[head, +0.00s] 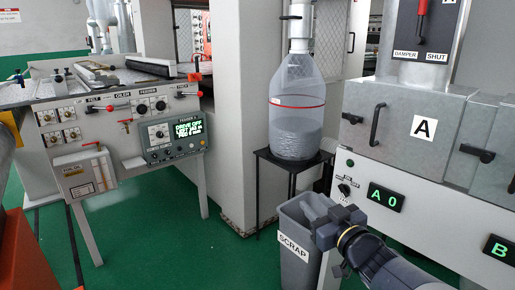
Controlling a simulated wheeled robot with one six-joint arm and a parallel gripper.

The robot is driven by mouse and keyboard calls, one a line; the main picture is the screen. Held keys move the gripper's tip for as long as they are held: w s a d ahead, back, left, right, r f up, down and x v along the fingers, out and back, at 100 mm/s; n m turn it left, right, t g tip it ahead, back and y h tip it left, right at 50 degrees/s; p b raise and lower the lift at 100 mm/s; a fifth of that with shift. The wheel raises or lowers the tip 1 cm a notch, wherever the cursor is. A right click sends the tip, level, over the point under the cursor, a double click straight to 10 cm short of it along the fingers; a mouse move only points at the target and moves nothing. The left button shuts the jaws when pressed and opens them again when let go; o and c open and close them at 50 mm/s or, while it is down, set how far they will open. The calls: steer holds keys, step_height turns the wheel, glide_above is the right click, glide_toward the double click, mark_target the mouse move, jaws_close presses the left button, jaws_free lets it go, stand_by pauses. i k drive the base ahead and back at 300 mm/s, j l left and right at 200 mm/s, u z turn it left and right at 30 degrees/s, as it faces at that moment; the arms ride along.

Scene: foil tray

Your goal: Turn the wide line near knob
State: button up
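No label reading "wide line near" is legible, so I cannot tell which knob that is. In the head view, a dark knob (344,189) with small lettering above it sits on the white front of the right-hand machine, left of the green "A 0" display (385,197). Other dark knobs (142,108) sit on the slanted control panel (85,124) at the left. My gripper (332,220) is just below and left of the right-hand knob, apparently apart from it, in front of the scrap bin. Its fingers are too small and dark to tell open from shut.
The grey bin (294,248) marked SCRAP stands beside my gripper and is partly hidden by it. A clear collection bag (297,110) rests on a black stand (291,163). A feeder display box (174,137) hangs at the left panel. Green floor (180,235) between the machines is free.

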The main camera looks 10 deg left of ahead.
mark_target(160, 105)
steer(key=i+j+u, duration=0.2)
steer(key=i+u, duration=0.55)
steer(key=i, duration=0.2)
steer(key=i+u, duration=0.4)
steer(key=i+l+u, duration=0.25)
steer(key=i+u, duration=0.15)
steer(key=i+j+u, duration=0.1)
steer(key=i, duration=0.7)
steer(key=i+j+u, duration=0.1)
steer(key=i, duration=0.65)
steer(key=z, duration=1.25)
steer(key=j, duration=0.1)
